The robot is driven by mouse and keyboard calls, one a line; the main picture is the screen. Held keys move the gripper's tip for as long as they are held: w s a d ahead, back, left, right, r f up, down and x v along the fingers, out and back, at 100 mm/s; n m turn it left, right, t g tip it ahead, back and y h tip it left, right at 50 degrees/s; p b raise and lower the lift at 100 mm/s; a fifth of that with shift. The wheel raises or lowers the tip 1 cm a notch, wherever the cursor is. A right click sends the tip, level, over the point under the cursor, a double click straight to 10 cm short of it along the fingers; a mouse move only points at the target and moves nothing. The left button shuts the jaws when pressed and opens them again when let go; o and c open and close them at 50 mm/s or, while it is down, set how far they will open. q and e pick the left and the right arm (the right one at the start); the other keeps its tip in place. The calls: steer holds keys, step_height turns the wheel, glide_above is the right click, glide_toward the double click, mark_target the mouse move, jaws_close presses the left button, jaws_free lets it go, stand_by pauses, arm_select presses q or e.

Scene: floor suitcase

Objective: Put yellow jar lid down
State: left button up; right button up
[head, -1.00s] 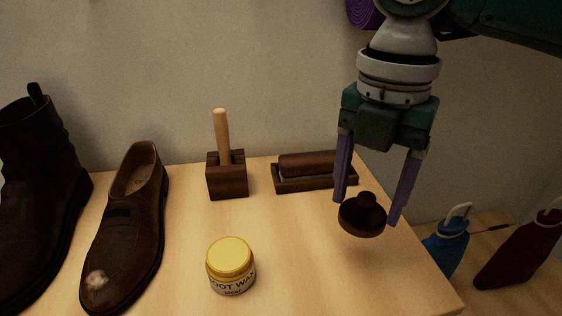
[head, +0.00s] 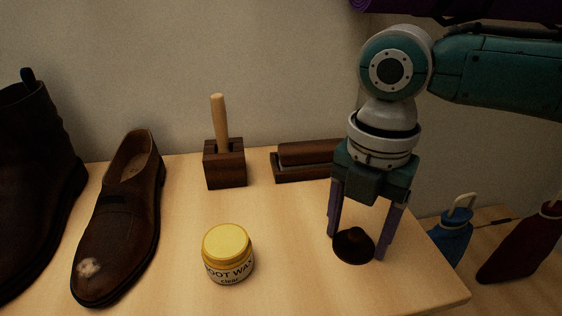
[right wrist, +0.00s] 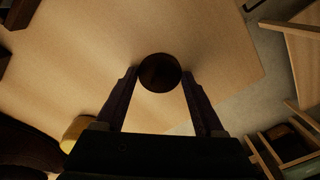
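My right gripper (head: 356,247) points down over the right part of the table and is shut on a round dark brown knobbed piece (head: 353,246). In the right wrist view this piece (right wrist: 160,72) sits between the two fingertips. It is at or just above the table top; I cannot tell whether it touches. A boot wax jar (head: 229,270) stands upright left of the gripper. Its yellow lid (head: 227,242) looks seated on it, and no gripper touches it. The jar's yellow also shows at lower left in the wrist view (right wrist: 76,132). My left gripper is out of view.
A brown shoe (head: 120,220) and a dark boot (head: 35,190) stand at left. A wooden block with a handle (head: 225,165) and a brown brush-like piece in a tray (head: 302,163) are at the back. Blue (head: 450,245) and dark red (head: 520,245) bottles stand beyond the table's right edge.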

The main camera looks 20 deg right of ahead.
mark_target(357, 230)
steer(key=o, duration=0.4)
steer(key=shift+o, duration=0.2)
step_height(357, 230, up, 12)
steer(key=p, duration=0.3)
steer(key=s+a+f+m+y, duration=0.1)
steer(key=s+a+f+m, duration=0.1)
steer(key=a, duration=0.1)
steer(key=s+a+f+m+t+y, duration=0.1)
steer(key=s+a+f+m, duration=0.1)
steer(key=s+a+m, duration=0.1)
steer(key=s+a+f+m+t, duration=0.1)
steer(key=s+a+f+m, duration=0.1)
steer(key=a+m, duration=0.1)
steer(key=shift+s+a+f+y, duration=0.1)
steer(key=shift+a+f+y, duration=0.1)
steer(key=shift+a, duration=0.25)
steer(key=shift+s+a+f+y, duration=0.1)
steer(key=shift+a+y, duration=0.1)
steer(key=shift+a, duration=0.2)
steer(key=s+d+f+m+t+h, duration=0.1)
steer(key=s+d+m+t+h, duration=0.15)
steer(key=s+d+m, duration=0.9)
steer(key=w+a+r+m+p, duration=0.1)
steer(key=a+r+p, duration=0.1)
steer(key=r+p, duration=2.5)
steer(key=w+a+r+m+p, duration=0.1)
steer(key=a+r+m+p, duration=0.1)
steer(key=r+p, duration=2.6)
steer(key=shift+w+g, duration=0.35)
steer(key=shift+g, duration=0.1)
